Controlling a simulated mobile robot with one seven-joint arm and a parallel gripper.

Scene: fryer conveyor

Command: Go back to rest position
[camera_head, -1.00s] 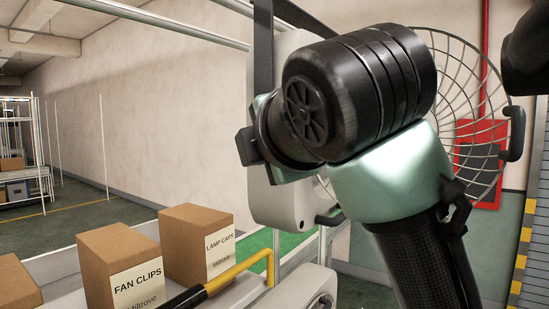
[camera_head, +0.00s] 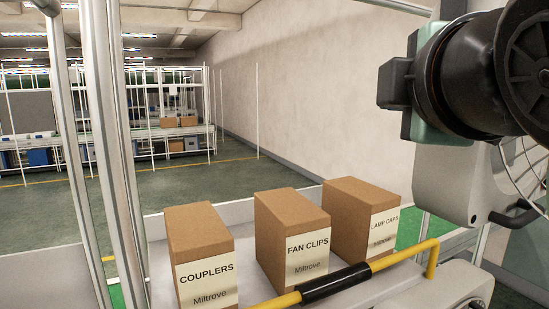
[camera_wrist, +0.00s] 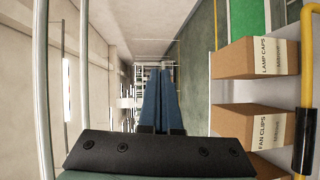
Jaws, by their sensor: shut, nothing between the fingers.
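My gripper (camera_wrist: 160,92) shows in the wrist view with its two dark blue fingers side by side and closed together, nothing between them. It points out over open floor, to the left of the boxes in that view. In the head view my arm fills the upper right, and the gripper's fingers are not seen there.
Three brown cardboard boxes stand in a row on a light shelf: COUPLERS (camera_head: 199,250), FAN CLIPS (camera_head: 288,232) and LAMP CAPS (camera_head: 358,215). A yellow rail (camera_head: 400,257) with a black sleeve runs in front. Metal posts (camera_head: 112,150) stand at left. White racks are far back.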

